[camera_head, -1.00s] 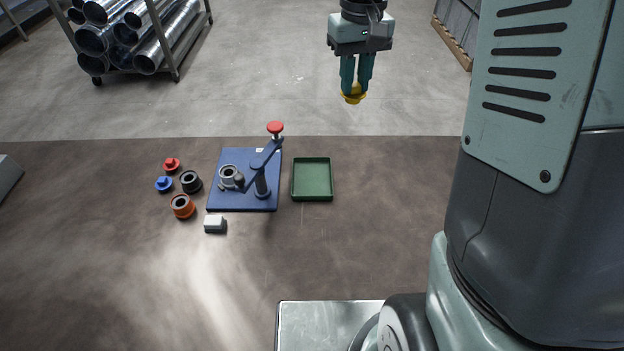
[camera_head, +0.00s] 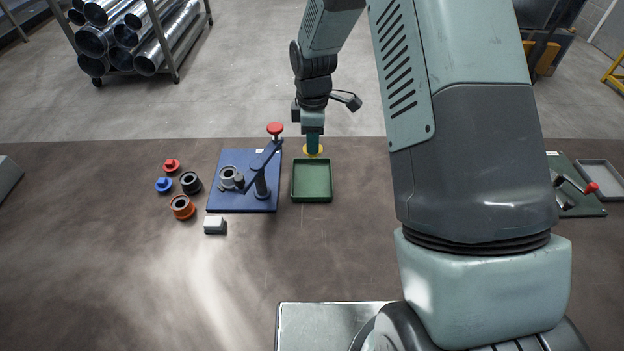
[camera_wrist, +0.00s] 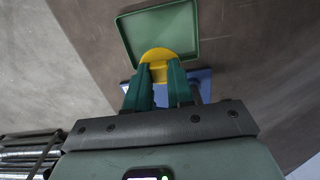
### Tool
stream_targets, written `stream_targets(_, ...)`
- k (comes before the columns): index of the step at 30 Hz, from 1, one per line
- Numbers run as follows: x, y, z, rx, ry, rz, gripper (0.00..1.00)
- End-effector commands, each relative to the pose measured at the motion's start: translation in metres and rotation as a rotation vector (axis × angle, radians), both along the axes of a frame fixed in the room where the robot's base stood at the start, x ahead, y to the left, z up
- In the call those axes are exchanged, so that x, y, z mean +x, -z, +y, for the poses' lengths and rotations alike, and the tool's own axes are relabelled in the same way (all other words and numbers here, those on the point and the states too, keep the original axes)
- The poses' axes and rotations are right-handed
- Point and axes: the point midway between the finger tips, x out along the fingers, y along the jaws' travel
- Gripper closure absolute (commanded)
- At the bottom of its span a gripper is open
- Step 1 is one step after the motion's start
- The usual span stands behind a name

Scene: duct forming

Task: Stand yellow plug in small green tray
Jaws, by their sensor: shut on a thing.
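My gripper (camera_head: 313,147) is shut on the yellow plug (camera_head: 313,153) at the far edge of the small green tray (camera_head: 312,182). In the head view the plug overlaps the tray's back rim; its exact height is hard to tell. In the wrist view the yellow plug (camera_wrist: 157,58) sits between the two green fingers (camera_wrist: 165,82), its broad round end pointing away from the hand. The tray (camera_wrist: 165,40) lies beyond it in that view, and the plug covers part of its near rim.
Left of the tray is a blue board (camera_head: 230,195) with a clamp and red knob (camera_head: 275,128) standing tall close by.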

Motion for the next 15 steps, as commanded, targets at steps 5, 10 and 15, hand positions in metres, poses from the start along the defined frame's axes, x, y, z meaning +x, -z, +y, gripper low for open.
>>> stream_targets(5, -0.001, 0.033, 0.003, 0.0, -0.036, 0.004, 1.0)
stream_targets(10, 0.0, 0.06, 0.002, 0.0, -0.032, 0.003, 1.0)
stream_targets(15, 0.0, 0.072, 0.002, 0.001, -0.031, 0.001, 1.0)
